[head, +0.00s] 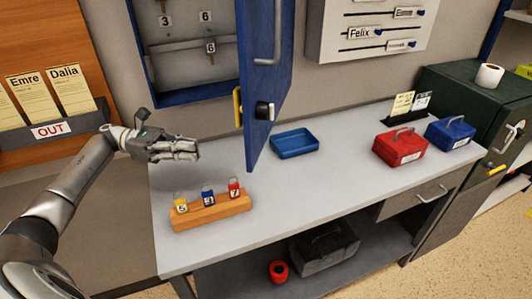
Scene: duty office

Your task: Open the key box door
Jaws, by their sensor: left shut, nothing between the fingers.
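The key box (185,98) is a blue-framed wall cabinet at the top centre-left, with numbered hooks 3 and 6 inside and a key tag 6 (211,47) hanging there. Its blue door (262,75) stands swung out, open toward me, with a grey handle (277,35) and a dark knob-like part near its lower edge. My left gripper (196,151) is shut and empty, left of the door and below the box, apart from both. My right gripper is not in view.
A black toolbox (325,248) is below. The bench's middle is clear.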

